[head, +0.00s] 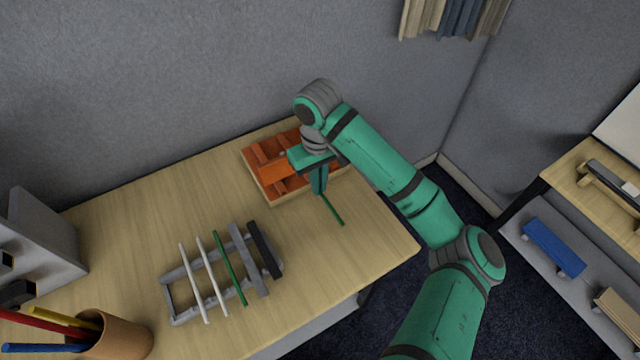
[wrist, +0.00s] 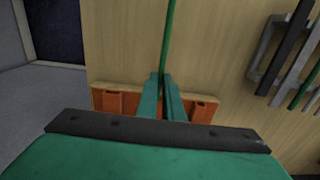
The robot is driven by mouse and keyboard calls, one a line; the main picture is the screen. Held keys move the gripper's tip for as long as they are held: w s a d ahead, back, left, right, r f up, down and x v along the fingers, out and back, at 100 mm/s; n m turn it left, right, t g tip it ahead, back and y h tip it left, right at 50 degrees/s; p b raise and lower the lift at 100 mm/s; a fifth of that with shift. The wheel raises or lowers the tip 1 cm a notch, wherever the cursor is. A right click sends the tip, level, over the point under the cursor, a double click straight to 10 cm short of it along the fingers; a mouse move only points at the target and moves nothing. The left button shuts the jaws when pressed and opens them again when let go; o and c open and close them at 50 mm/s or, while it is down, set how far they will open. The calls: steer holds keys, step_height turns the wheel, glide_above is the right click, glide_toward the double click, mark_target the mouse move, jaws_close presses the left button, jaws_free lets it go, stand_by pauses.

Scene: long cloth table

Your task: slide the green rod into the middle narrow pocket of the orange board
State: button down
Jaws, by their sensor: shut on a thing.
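My gripper (head: 319,188) is shut on a green rod (head: 333,211), which sticks out from the fingers toward the table's front edge. In the wrist view the rod (wrist: 169,35) runs up the picture from between the fingertips (wrist: 162,80). The orange board (head: 268,177) lies at the back right of the table in a pale wooden frame. My gripper is over its right part and hides much of it, including any middle narrow pocket. In the wrist view parts of the board (wrist: 112,103) show on both sides of the fingers. I cannot tell whether the rod touches it.
A grey rack (head: 178,318) holds two white rods (head: 193,282), another green rod (head: 229,268), a grey bar (head: 249,259) and a black bar (head: 265,249). A brown cup (head: 122,337) with coloured sticks stands front left. Bare table lies between rack and board.

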steer(key=shift+w+a, duration=0.75)
steer(key=shift+w, duration=0.3)
steer(key=c, duration=1.8)
jaws_free()
steer(key=shift+w, duration=0.1)
step_height(320, 180, up, 11)
steer(key=shift+f, duration=0.1)
